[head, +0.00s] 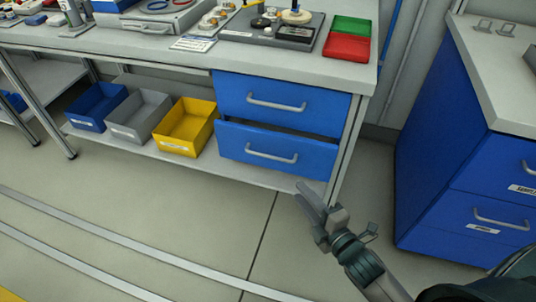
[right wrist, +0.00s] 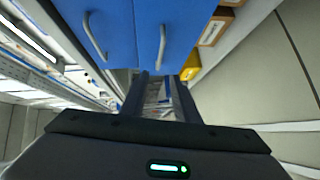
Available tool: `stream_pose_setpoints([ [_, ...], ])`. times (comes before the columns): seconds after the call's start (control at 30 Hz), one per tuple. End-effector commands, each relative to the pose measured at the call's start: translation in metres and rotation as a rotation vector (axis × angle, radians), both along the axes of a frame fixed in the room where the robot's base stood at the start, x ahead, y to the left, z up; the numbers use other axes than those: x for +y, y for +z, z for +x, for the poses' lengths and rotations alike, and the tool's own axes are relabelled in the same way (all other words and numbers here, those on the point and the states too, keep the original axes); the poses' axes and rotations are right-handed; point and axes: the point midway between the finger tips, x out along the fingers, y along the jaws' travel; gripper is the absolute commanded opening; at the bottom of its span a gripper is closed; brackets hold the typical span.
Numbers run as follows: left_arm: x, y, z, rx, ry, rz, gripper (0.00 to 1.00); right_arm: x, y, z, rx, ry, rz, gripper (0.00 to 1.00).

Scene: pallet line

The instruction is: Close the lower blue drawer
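The lower blue drawer (head: 232,143) sits under the workbench, pulled out a little, with a dark gap above its front and a grey bar handle (head: 271,155). In the right wrist view the lower drawer (right wrist: 180,28) is the right-hand blue panel. My right gripper (head: 310,200) is in front of the bench, below and to the right of the drawer, apart from it. In the right wrist view its two fingers (right wrist: 160,85) stand apart with nothing between them. My left gripper is in neither view.
The upper blue drawer (head: 235,92) looks shut. Blue (head: 98,108), grey (head: 140,117) and yellow (head: 188,128) bins stand on the shelf to the left. A blue cabinet (head: 437,150) stands at the right. The floor (head: 190,215) before the bench is clear.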

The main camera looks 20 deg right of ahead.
Motion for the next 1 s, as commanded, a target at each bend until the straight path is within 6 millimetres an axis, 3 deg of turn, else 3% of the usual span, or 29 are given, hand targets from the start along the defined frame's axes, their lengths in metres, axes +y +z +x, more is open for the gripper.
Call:
stream_pose_setpoints([
  [0.47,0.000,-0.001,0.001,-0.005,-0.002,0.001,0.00,0.001,-0.002,0.007,0.001,-0.001,0.004,0.28],
  [0.67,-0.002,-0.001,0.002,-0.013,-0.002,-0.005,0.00,0.006,-0.004,0.028,-0.001,0.000,0.005,0.28],
  [1.0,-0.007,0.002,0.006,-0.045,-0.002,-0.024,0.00,0.017,-0.013,0.082,0.000,-0.001,0.005,0.28],
])
